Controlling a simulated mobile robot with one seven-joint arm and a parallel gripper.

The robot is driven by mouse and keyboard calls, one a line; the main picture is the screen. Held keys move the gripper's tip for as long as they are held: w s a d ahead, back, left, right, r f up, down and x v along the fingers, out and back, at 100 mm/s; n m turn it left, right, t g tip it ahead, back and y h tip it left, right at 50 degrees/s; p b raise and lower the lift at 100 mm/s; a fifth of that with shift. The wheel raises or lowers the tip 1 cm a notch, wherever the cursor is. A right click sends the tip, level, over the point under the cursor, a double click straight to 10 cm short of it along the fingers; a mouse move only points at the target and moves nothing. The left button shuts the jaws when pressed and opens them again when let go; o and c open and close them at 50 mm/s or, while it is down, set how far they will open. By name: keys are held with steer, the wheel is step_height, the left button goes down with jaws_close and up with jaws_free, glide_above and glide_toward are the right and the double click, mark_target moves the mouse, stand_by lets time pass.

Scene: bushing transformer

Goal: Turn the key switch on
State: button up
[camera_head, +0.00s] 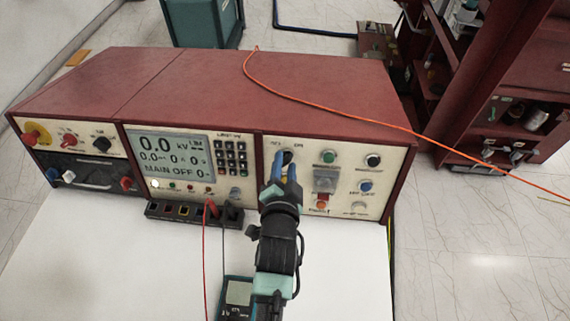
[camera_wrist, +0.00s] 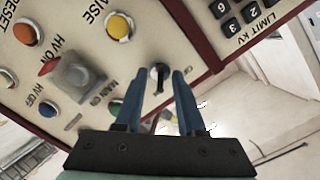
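The key switch (camera_wrist: 160,72) is a small dark key in a round lock on the cream front panel, seen in the wrist view between my two blue fingertips. My gripper (camera_wrist: 159,76) is open, with one finger on each side of the key and visible gaps. In the head view my gripper (camera_head: 283,163) points at the right panel section of the red console (camera_head: 330,95), and the key switch there is mostly hidden by the fingers. The screen (camera_head: 172,156) reads 0.0 kV and MAIN OFF.
Buttons and a grey-guarded switch (camera_head: 326,180) sit right of my gripper on the panel. An orange cable (camera_head: 330,118) crosses the console top. Red and dark leads run from a black socket strip (camera_head: 180,213) along the white table (camera_head: 110,270). A small meter (camera_head: 238,292) lies beside my arm.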

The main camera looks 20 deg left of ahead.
steer(key=b+v, duration=0.1)
steer(key=v, duration=1.2)
steer(key=shift+w, duration=0.1)
stand_by(0.3)
